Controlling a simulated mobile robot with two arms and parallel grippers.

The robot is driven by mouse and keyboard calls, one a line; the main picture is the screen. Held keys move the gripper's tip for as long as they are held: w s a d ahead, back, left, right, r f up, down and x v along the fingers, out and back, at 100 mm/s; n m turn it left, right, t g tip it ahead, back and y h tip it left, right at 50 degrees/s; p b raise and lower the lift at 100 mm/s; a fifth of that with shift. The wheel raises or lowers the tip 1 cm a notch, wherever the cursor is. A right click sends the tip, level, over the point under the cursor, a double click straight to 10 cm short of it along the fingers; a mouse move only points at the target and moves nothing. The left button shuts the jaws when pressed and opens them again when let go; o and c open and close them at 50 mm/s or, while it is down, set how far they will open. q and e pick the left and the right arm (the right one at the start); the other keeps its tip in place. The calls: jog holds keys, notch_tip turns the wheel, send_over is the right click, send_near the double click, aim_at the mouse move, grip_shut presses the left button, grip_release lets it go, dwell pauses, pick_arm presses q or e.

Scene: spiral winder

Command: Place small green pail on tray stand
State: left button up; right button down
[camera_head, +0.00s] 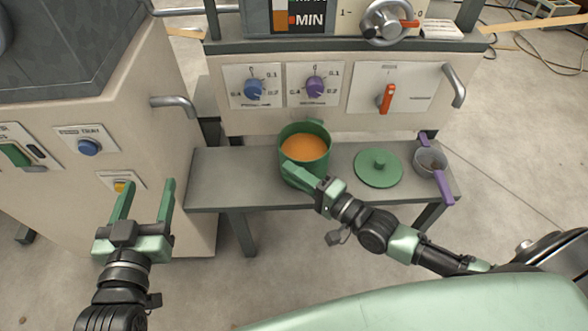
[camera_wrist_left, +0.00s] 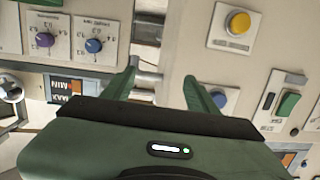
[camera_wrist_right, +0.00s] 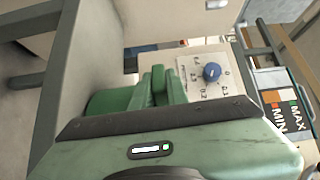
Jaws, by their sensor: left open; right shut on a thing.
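The small green pail (camera_head: 318,146), filled with something orange, is upright at the middle of the grey tray stand (camera_head: 220,180). I cannot tell whether its base touches the stand. My right gripper (camera_head: 303,173) is shut on the near side of the pail and hides part of its wall. In the right wrist view the pail (camera_wrist_right: 103,103) shows partly behind the closed fingers (camera_wrist_right: 160,88). My left gripper (camera_head: 148,183) is open and empty, left of the stand before the left machine. Its spread fingers also show in the left wrist view (camera_wrist_left: 160,75).
A round green lid (camera_head: 378,168) lies on the stand right of the pail. A grey pot with purple handles (camera_head: 432,162) stands at its right end. The panel with knobs (camera_head: 315,88) rises behind. The stand's left part is clear.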

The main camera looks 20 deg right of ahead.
pick_arm(q)
jog(key=shift+w+d+r+t, duration=0.1)
jog(key=shift+r+t, duration=0.25)
jog(key=shift+r, duration=0.2)
jog(key=shift+w+d+r+t, duration=0.1)
jog(key=shift+r+t, duration=0.25)
jog(key=shift+r, duration=0.2)
pick_arm(e)
jog(key=shift+w+r, duration=0.1)
jog(key=shift+w, duration=0.15)
pick_arm(q)
jog(key=shift+r, duration=0.25)
pick_arm(e)
jog(key=c, duration=1.4)
grip_release()
jog(key=shift+s+f, duration=0.1)
jog(key=shift+f, duration=0.25)
pick_arm(q)
jog(key=shift+r, duration=0.1)
